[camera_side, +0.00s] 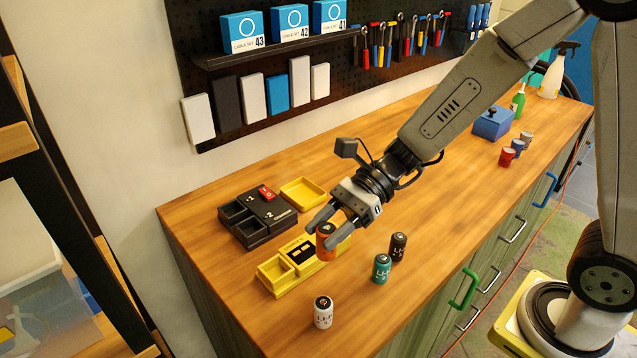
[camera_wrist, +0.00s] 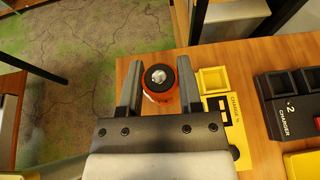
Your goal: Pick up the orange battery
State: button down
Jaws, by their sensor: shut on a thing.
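The orange battery (camera_side: 326,243) is upright between the two fingers of my gripper (camera_side: 318,238), in front of the yellow charger in the side view. In the wrist view the orange battery (camera_wrist: 158,84) shows its dark top with a pale round terminal. The fingers of my gripper (camera_wrist: 160,74) lie along its left and right sides, shut on it. Whether its bottom is clear of the bench cannot be told. The yellow charger (camera_side: 275,276) is partly hidden by the battery and gripper in the side view. It also shows right of the battery in the wrist view (camera_wrist: 212,82).
A white battery (camera_side: 323,312), a teal battery (camera_side: 381,268) and a black battery (camera_side: 398,246) stand upright nearby. A black charger (camera_side: 257,217) lies behind the yellow one. A blue box (camera_side: 492,123) and several small cans stand far right. The bench's front right is clear.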

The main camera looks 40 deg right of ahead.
jog(key=shift+s+d+r, duration=0.25)
jog(key=shift+s+r, duration=0.05)
jog(key=shift+s, duration=0.3)
jog(key=shift+s+d+r, duration=0.25)
jog(key=shift+s+r, duration=0.05)
jog(key=shift+s, duration=0.25)
jog(key=shift+s+d+r, duration=0.25)
jog(key=shift+s+r, duration=0.05)
jog(key=shift+s, duration=0.3)
jog(key=w+d+f+m+t+h, duration=0.1)
jog(key=w+d+m+t, duration=0.4)
jog(key=w+d, duration=1)
jog(key=shift+w+a+f, duration=0.1)
jog(key=shift+w+f, duration=1.45)
jog(key=shift+w, duration=0.7)
jog(key=shift+w+a+f, duration=0.1)
jog(key=shift+w+f, duration=1.45)
jog(key=shift+w, duration=0.65)
jog(key=shift+w+a+f, duration=0.1)
jog(key=shift+w+f, duration=1.45)
jog(key=shift+w, duration=0.7)
